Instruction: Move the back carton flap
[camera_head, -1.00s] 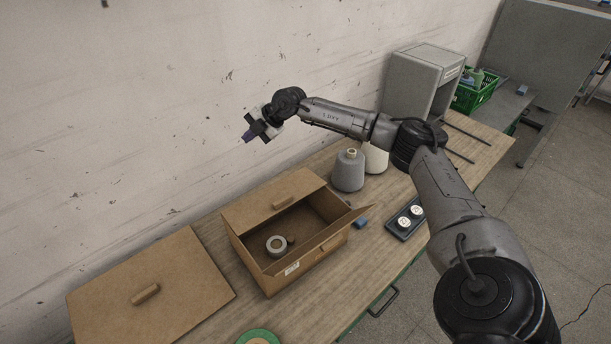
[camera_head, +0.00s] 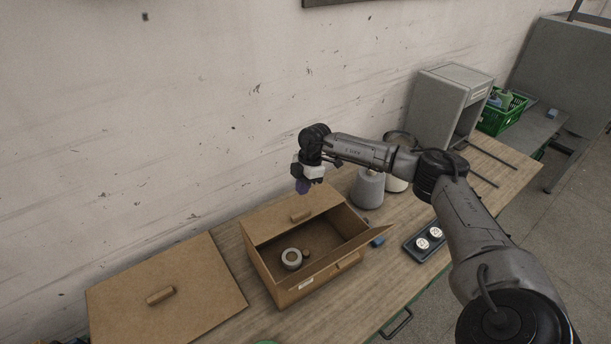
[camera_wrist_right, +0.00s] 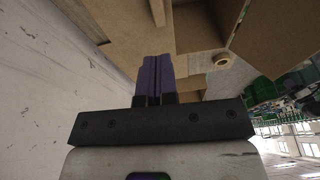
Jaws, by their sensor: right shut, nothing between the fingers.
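The open cardboard carton (camera_head: 292,294) stands on the wooden table. Its back flap (camera_head: 272,227) carries a small bar handle (camera_head: 300,215) and runs along the wall side; its exact tilt is hard to tell. My right gripper (camera_head: 302,190) points down above and behind this flap, apart from it. Its purple fingers are together and empty. The right wrist view shows the shut fingers (camera_wrist_right: 153,62) with brown cardboard beyond them. My left gripper is out of view.
A tape-like ring (camera_head: 291,259) lies in the carton. A flat brown panel with a handle (camera_head: 205,281) lies at left. A grey cone (camera_head: 367,190), a blue block (camera_head: 377,241) and a dark tray (camera_head: 412,250) are at right. The wall is close behind.

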